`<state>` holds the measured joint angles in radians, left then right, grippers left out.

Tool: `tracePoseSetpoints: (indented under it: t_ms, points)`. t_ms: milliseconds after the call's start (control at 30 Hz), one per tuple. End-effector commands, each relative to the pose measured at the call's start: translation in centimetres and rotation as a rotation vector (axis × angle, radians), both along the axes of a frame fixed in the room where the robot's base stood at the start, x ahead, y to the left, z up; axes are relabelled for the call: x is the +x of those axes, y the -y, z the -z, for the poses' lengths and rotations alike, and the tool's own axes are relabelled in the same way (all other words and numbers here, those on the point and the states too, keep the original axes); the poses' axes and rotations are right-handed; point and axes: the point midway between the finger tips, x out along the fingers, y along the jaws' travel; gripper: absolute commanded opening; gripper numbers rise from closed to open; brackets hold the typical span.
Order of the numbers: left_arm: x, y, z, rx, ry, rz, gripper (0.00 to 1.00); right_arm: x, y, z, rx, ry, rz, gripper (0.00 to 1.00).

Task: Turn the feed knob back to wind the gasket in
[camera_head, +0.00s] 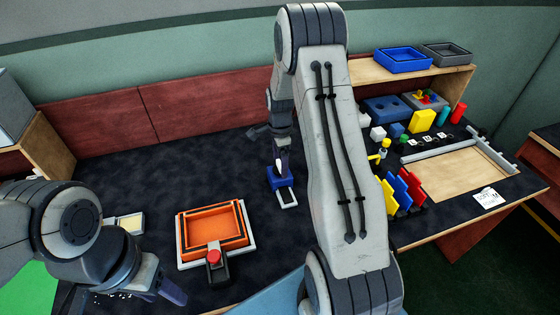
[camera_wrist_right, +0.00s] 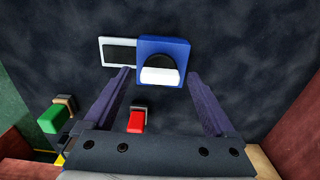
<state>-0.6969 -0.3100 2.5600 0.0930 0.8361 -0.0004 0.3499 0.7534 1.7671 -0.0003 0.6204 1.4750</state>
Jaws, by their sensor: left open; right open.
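A blue block (camera_wrist_right: 177,46) with a dark round knob (camera_wrist_right: 165,60) stands on the dark table; it also shows in the head view (camera_head: 280,183). A white bar (camera_wrist_right: 160,76) crosses the knob. A white-framed dark panel (camera_wrist_right: 120,52) adjoins the block; I cannot make out a gasket in it. My right gripper (camera_wrist_right: 159,73) is open, one finger on each side of the white bar, with visible gaps; it hangs over the block in the head view (camera_head: 281,158). My left gripper (camera_head: 160,291) is open and empty at lower left, away from the block.
An orange tray (camera_head: 213,216) with a red button (camera_head: 214,257) stands left of the block. In the right wrist view, a red block (camera_wrist_right: 136,122) and a green block (camera_wrist_right: 54,119) lie below left. Several coloured pieces crowd the table's right side.

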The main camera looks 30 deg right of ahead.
Motion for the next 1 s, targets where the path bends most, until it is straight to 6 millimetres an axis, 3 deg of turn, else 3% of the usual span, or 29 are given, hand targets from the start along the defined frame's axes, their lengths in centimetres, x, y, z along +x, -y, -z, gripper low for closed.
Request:
tracePoseSetpoints:
  t_ms: [67, 300, 667, 1000]
  points:
    - [0.0, 0.0, 0.0, 0.0, 0.0, 0.0, 0.5, 0.0, 0.0, 0.0, 0.0, 0.0, 0.0, 0.9]
    - [0.0, 0.0, 0.0, 0.0, 0.0, 0.0, 0.5, 0.0, 0.0, 0.0, 0.0, 0.0, 0.0, 0.04]
    - [0.0, 0.0, -0.3, 0.0, 0.0, 0.0, 0.5, 0.0, 0.0, -0.1, 0.0, -0.001, -0.058, 0.04]
    - [0.0, 0.0, -1.0, 0.0, 0.0, 0.0, 0.5, 0.0, 0.0, -0.3, 0.001, -0.001, -0.308, 0.04]
